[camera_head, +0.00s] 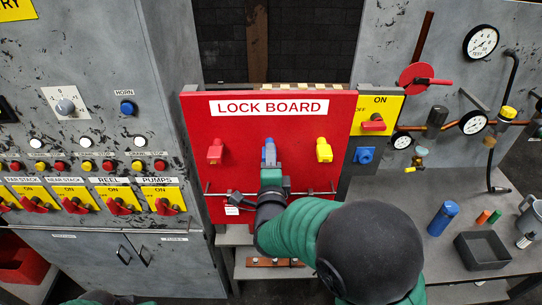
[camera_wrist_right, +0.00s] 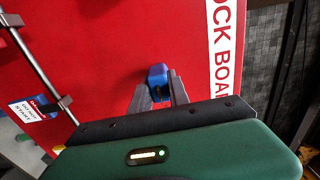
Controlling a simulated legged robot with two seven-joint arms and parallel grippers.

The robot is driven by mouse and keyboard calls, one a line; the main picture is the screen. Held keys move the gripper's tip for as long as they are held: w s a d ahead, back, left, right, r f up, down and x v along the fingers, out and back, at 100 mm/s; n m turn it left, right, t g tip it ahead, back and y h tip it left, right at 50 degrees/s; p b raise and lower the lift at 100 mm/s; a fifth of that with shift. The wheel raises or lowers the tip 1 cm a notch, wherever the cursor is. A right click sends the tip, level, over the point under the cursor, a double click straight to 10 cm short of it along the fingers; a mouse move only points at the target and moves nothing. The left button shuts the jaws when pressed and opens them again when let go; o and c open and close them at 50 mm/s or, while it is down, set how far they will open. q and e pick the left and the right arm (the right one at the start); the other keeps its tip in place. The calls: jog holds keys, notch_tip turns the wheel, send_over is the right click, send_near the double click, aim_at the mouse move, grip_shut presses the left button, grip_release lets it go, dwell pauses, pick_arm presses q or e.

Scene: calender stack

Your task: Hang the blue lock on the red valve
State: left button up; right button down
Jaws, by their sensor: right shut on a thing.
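The blue lock (camera_head: 269,152) is at the middle of the red lock board (camera_head: 240,180), between a red lock and a yellow lock. My right gripper (camera_head: 270,168) reaches up to the board from below and is shut on the blue lock. In the right wrist view, the blue lock (camera_wrist_right: 157,76) sits at the tips of the two grey fingers, close against the board. Whether it still hangs on its hook is hidden. The red valve (camera_head: 412,76), a round red disc with a red lever, is on the grey panel at the right. My left gripper is not in view.
A red lock (camera_head: 215,151) and a yellow lock (camera_head: 323,150) flank the blue one. A thin rail (camera_head: 290,193) runs along the board's lower part. A yellow switch box (camera_head: 377,114), pipes and gauges (camera_head: 481,42) lie around the valve. A shelf at right holds a blue cylinder (camera_head: 443,218) and black tray (camera_head: 482,250).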

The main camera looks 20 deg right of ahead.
jog(key=shift+a+v, duration=0.2)
jog(key=shift+v, duration=0.85)
jog(key=shift+s, duration=0.35)
dwell(0.9)
jog(key=shift+b+v, duration=0.7)
jog(key=shift+v, duration=1.5)
